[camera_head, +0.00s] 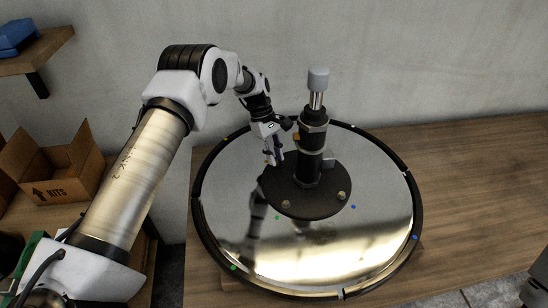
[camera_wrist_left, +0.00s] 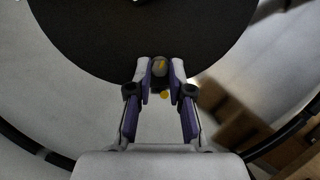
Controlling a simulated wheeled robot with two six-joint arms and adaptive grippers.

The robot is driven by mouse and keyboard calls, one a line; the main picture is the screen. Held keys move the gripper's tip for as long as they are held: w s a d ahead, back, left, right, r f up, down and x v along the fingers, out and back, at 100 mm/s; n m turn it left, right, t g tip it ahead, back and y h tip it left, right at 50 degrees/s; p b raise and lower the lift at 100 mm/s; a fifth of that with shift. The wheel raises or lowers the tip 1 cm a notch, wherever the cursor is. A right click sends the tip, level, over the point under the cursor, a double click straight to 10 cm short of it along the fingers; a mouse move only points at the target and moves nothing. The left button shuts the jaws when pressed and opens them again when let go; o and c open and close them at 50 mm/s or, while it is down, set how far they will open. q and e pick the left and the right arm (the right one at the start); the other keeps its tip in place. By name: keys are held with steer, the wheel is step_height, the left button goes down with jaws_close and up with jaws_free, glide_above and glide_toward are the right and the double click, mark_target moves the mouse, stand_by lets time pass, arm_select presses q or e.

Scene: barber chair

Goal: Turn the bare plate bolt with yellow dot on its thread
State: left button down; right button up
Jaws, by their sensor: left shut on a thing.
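The round black plate (camera_head: 315,208) lies flat in the middle of a shiny disc, with a black column (camera_head: 312,150) standing on it. In the left wrist view a bolt head (camera_wrist_left: 159,66) with a yellowish mark sits near the edge of the plate (camera_wrist_left: 120,45). A yellow dot (camera_wrist_left: 164,94) lies on the disc just outside that edge. My left gripper (camera_head: 274,158) reaches down at the plate's far left; in the left wrist view its fingertips (camera_wrist_left: 160,78) are shut on the bolt head from both sides. The bolt's thread is hidden. My right gripper is not in view.
Two other bolts, left (camera_head: 285,204) and right (camera_head: 341,195), stand at the plate's near edge. A green dot (camera_head: 277,217) and a blue dot (camera_head: 353,206) mark the disc (camera_head: 375,235). The column rises close beside my left gripper. A cardboard box (camera_head: 62,175) is at left.

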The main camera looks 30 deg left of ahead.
arm_select(q)
steer(key=m, duration=0.2)
steer(key=m+g+y+b, duration=0.1)
steer(key=m, duration=0.1)
steer(key=shift+w+d+f+m+g+b, duration=0.15)
steer(key=shift+w+f+m+g+b, duration=0.05)
steer(key=shift+m+g+b, duration=0.1)
steer(key=m, duration=0.2)
steer(key=m+g+y+b, duration=0.1)
steer(key=m, duration=0.1)
steer(key=shift+d+r+m, duration=0.1)
steer(key=shift+d+m, duration=0.05)
steer(key=shift+m, duration=0.15)
steer(key=m+y, duration=0.1)
steer(key=m, duration=0.2)
steer(key=shift+w+d+m+g+y, duration=0.1)
steer(key=shift+d+m+g+y, duration=0.05)
steer(key=shift+m+g+y, duration=0.2)
steer(key=m+y, duration=0.2)
steer(key=m, duration=0.2)
steer(key=shift+d+m, duration=0.15)
steer(key=shift+m, duration=0.2)
steer(key=c, duration=1.1)
jaws_free()
steer(key=shift+o, duration=0.2)
step_height(320, 180, up, 10)
